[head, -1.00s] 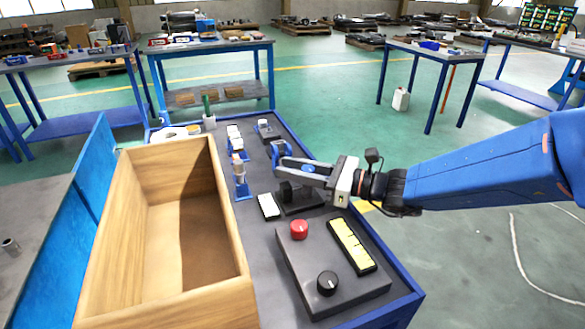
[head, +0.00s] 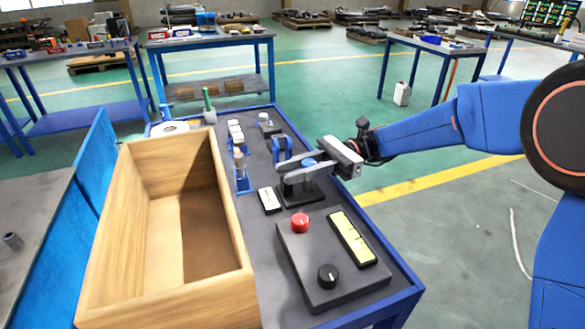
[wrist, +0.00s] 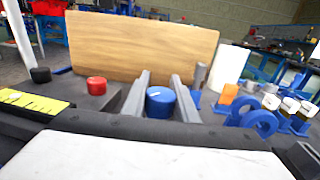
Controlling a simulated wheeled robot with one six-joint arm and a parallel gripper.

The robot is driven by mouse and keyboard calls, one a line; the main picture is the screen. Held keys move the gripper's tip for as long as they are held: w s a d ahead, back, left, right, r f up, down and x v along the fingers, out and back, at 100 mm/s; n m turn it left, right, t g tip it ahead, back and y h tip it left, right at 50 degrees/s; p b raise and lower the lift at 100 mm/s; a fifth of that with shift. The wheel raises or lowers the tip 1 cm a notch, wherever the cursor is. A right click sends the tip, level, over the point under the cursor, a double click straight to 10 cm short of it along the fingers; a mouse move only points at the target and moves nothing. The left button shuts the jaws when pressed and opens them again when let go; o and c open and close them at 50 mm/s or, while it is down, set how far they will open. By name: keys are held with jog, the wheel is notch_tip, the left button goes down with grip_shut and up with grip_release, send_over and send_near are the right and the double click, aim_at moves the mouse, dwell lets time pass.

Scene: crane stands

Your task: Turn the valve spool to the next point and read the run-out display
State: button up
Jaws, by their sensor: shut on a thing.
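A blue round knob-like part with a white mark, which looks like the valve spool's end (wrist: 160,100), sits between my two fingers in the wrist view. In the head view a little of its blue (head: 309,162) shows by my gripper (head: 296,172), above a black stand (head: 303,193). My gripper is shut on this blue part; in the wrist view its fingers (wrist: 160,92) lie on either side of it. The rest of the spool is hidden. A small white-faced box (head: 269,200), possibly the run-out display, lies left of the stand. No reading is legible.
An open wooden box (head: 240,275) fills the bench's left side. A control box with a red button (head: 300,223), black knob (head: 328,277) and yellow strip (head: 352,238) stands in front. Blue ring supports (head: 282,148) and small upright parts (head: 240,170) stand behind.

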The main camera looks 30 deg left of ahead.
jog(key=shift+s+d+n+g+h, duration=0.15)
jog(key=shift+n+g+h, duration=0.2)
jog(key=shift+n+h, duration=0.25)
jog(key=shift+w+d+n+g+h, duration=0.15)
jog(key=shift+n+g+h, duration=0.25)
jog(key=shift+h, duration=0.4)
jog(key=shift+s, duration=0.15)
jog(key=o, duration=1.1)
jog(key=shift+c, duration=0.2)
notch_tip(320, 180, up, 10)
